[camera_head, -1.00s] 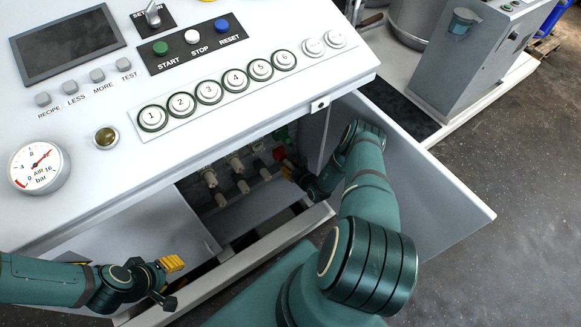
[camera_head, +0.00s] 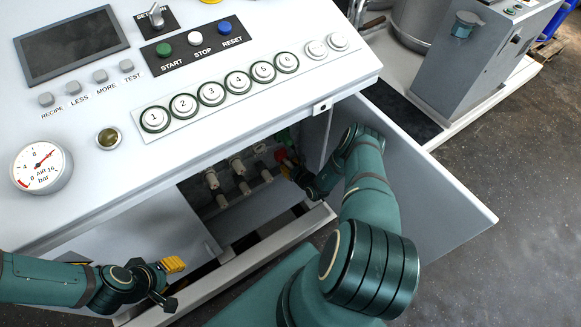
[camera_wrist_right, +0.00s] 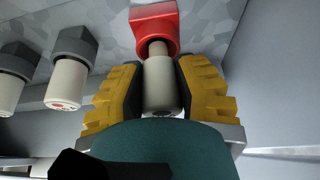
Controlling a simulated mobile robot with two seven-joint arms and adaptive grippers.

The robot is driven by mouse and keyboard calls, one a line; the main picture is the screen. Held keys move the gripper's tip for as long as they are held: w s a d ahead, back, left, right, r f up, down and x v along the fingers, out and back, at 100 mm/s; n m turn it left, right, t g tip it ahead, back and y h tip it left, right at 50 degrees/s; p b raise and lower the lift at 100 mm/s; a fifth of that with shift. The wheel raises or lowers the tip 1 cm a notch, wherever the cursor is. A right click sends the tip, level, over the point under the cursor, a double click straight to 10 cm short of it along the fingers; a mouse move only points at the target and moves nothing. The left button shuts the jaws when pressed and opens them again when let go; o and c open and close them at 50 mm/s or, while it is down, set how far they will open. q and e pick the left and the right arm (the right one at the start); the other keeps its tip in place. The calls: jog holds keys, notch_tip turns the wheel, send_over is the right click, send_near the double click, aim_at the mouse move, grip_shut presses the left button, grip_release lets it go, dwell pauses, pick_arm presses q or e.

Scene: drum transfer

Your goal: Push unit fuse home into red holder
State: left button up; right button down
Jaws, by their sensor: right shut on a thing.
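In the right wrist view, the unit fuse (camera_wrist_right: 160,84) is a pale cylinder held between the yellow ridged fingers of my right gripper (camera_wrist_right: 160,88). Its narrower tan end meets the mouth of the red holder (camera_wrist_right: 152,30), and a short length of that end shows outside it. Fuse and holder look roughly in line. In the head view, the red holder (camera_head: 281,154) is inside the open cabinet, with my right gripper (camera_head: 289,167) close below it; the fuse is hardly visible there. My left gripper (camera_head: 170,276) is outside the cabinet at lower left, its jaw gap unclear.
Several pale fuses in grey holders (camera_head: 238,168) stand left of the red one; two show in the wrist view (camera_wrist_right: 67,80). The open cabinet door (camera_head: 430,185) stands right of my right arm. The button panel (camera_head: 210,92) lies above the opening.

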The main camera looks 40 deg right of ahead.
jog(key=shift+w, duration=0.85)
jog(key=c, duration=0.7)
grip_release()
jog(key=shift+s, duration=0.1)
